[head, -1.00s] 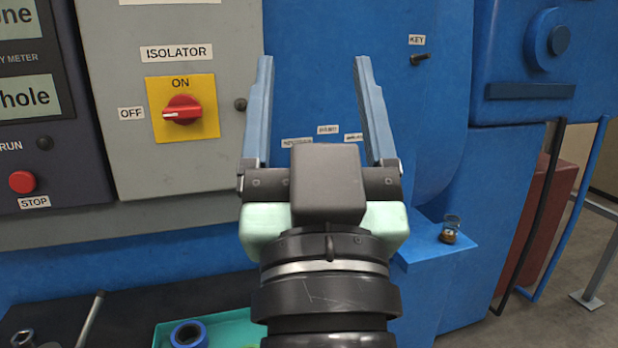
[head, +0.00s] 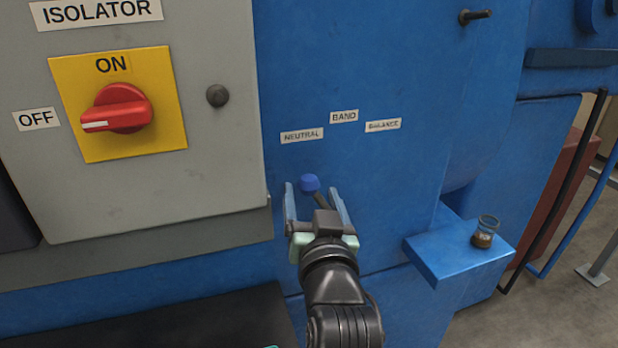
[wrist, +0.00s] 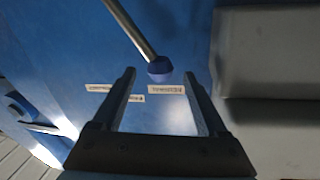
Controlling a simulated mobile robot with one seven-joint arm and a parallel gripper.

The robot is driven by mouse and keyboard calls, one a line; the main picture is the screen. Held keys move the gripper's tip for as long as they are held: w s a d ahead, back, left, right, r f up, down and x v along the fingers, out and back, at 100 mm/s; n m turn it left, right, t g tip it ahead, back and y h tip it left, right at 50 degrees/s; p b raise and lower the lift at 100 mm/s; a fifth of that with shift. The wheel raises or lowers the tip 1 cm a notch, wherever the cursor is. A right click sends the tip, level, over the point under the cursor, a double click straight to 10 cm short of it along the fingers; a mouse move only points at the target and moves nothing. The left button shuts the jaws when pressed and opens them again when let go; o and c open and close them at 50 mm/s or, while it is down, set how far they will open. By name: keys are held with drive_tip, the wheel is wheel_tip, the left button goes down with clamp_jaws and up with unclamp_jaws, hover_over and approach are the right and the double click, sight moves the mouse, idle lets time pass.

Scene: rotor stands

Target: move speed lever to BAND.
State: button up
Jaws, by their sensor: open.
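The speed lever has a blue knob (head: 309,183) on a metal shaft and leans up and left, its knob below the NEUTRAL label (head: 302,135). The BAND label (head: 344,116) is higher and in the middle, with the BALANCE label (head: 383,125) to the right. My gripper (head: 311,186) is open and empty, with a finger on each side of the knob in the head view. In the wrist view the knob (wrist: 160,68) lies between the fingertips (wrist: 160,74), near their ends, with a gap on both sides. The lever's pivot is hidden behind my gripper in the head view.
The grey isolator cabinet (head: 225,165) with its red switch (head: 118,108) stands close on the left. A blue shelf (head: 440,262) with a small jar (head: 485,232) juts out on the right. A dark peg (head: 475,16) sticks out at upper right.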

sight(310, 191)
drive_tip(key=shift+w+a, duration=0.15)
drive_tip(key=shift+w, duration=0.9)
drive_tip(key=shift+w+a, duration=0.1)
drive_tip(key=shift+w, duration=0.95)
clamp_jaws()
